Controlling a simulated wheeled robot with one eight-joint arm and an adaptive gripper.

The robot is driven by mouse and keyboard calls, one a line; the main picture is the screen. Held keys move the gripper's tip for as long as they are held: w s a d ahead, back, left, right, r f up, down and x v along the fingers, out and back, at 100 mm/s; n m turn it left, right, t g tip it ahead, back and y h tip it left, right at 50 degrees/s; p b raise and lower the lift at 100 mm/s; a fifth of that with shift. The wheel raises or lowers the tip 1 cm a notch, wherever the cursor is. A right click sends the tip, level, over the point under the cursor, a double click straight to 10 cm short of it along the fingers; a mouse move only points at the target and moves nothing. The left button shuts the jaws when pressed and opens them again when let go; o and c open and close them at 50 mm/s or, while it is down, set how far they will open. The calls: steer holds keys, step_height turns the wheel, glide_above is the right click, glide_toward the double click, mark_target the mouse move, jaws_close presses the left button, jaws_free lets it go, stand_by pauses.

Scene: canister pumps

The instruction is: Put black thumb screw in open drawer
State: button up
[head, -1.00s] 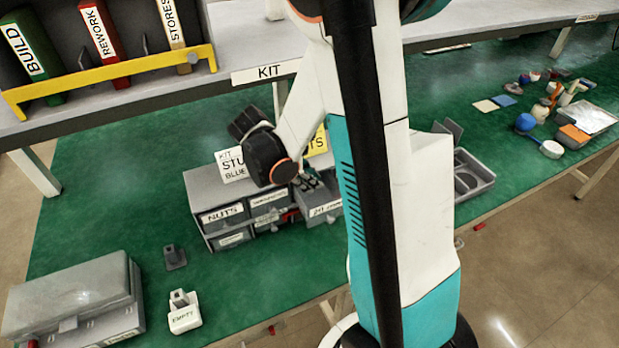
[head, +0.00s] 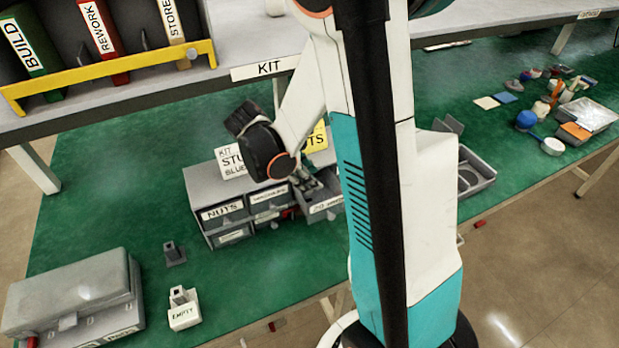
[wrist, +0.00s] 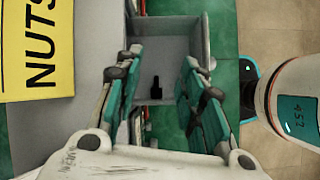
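The open drawer (head: 322,205) sticks out of the front of the small grey cabinet. It also shows in the wrist view (wrist: 172,42), with its inside facing me. The black thumb screw (wrist: 156,85) is inside the drawer, seen between my fingers with a gap on both sides. My gripper (wrist: 160,72) is open over the drawer, its fingers spread apart and not touching the screw. In the head view my gripper (head: 307,184) reaches down at the drawer; the screw cannot be made out there.
The grey cabinet (head: 203,190) has other closed drawers, one labelled NUTS. A yellow sign (wrist: 38,45) stands close beside my gripper. A white EMPTY holder (head: 184,310) and a grey case (head: 70,295) are at the left. The green mat (head: 120,170) has free room.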

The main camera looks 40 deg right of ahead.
steer(key=v, duration=1.1)
stand_by(0.3)
